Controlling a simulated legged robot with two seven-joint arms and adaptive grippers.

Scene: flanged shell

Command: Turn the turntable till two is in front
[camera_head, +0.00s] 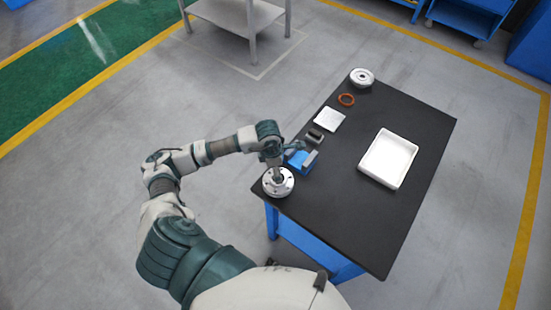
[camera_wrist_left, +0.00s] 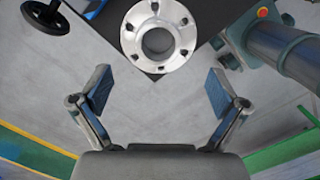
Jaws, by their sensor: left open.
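A round metal flanged part (camera_head: 278,182) sits at the near left corner of the black table. In the left wrist view this flange (camera_wrist_left: 160,35) has a ring of bolt holes and an open centre. I see no readable number on it, and cannot tell whether a turntable is beneath it. My left gripper (camera_wrist_left: 160,90) is open and empty, its fingers spread, with the flange beyond the fingertips. In the head view my left gripper (camera_head: 275,163) is just above the flange, partly hidden by my wrist. My right gripper is not in view.
The table's near right is clear.

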